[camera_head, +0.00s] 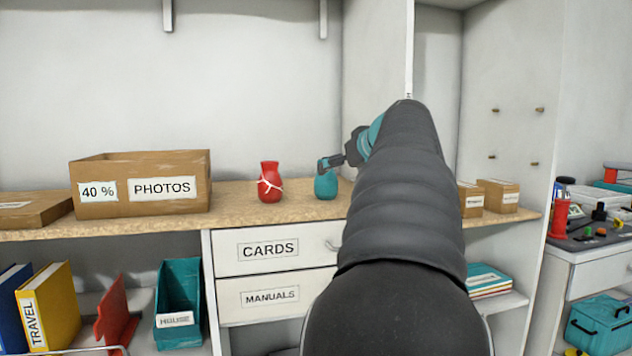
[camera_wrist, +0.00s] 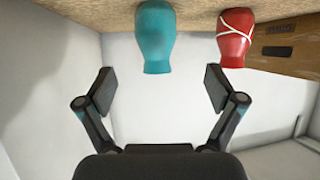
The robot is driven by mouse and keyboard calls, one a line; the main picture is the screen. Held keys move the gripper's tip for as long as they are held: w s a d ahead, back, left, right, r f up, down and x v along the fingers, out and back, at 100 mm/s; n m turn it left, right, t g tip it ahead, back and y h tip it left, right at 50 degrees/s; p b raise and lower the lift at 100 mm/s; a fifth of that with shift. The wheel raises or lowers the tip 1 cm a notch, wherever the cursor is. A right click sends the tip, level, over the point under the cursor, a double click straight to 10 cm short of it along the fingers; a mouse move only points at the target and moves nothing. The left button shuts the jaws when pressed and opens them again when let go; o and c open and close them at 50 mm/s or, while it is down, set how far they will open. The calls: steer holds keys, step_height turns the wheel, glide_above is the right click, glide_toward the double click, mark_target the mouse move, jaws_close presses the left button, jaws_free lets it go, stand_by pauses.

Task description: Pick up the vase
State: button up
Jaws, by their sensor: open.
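A teal vase (camera_head: 325,187) stands upright on the wooden countertop, just left of my arm. A red vase (camera_head: 270,183) with a white cord round it stands to its left. My gripper (camera_head: 331,163) is at the teal vase's top in the head view, partly hiding it. In the wrist view, which looks upside down, my gripper (camera_wrist: 160,90) has its two fingers spread wide with nothing between them. The teal vase (camera_wrist: 155,35) shows above the gap between the fingertips, and the red vase (camera_wrist: 234,37) is to its right.
A cardboard PHOTOS box (camera_head: 140,187) stands on the countertop (camera_head: 235,200) at left. Small cardboard boxes (camera_head: 488,197) are right of my arm. A vertical shelf panel (camera_head: 377,75) rises behind the gripper. Drawers (camera_head: 270,250) lie below the countertop.

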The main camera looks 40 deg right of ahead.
mark_target(331, 180)
steer(key=x, duration=0.5)
steer(key=shift+s+f+p+x, duration=0.1)
steer(key=shift+f+p+x, duration=0.05)
steer(key=shift+x, duration=0.6)
steer(key=shift+s+f+p+x, duration=0.1)
steer(key=shift+p+x, duration=0.05)
steer(key=shift+x, duration=0.6)
steer(key=shift+s+f+p+x, duration=0.1)
steer(key=shift+f+p+x, duration=0.05)
steer(key=shift+x, duration=0.6)
steer(key=shift+w+d+f, duration=0.2)
steer(key=shift+w+d, duration=0.1)
steer(key=shift+w, duration=0.15)
steer(key=shift+c, duration=0.3)
steer(key=c, duration=1.3)
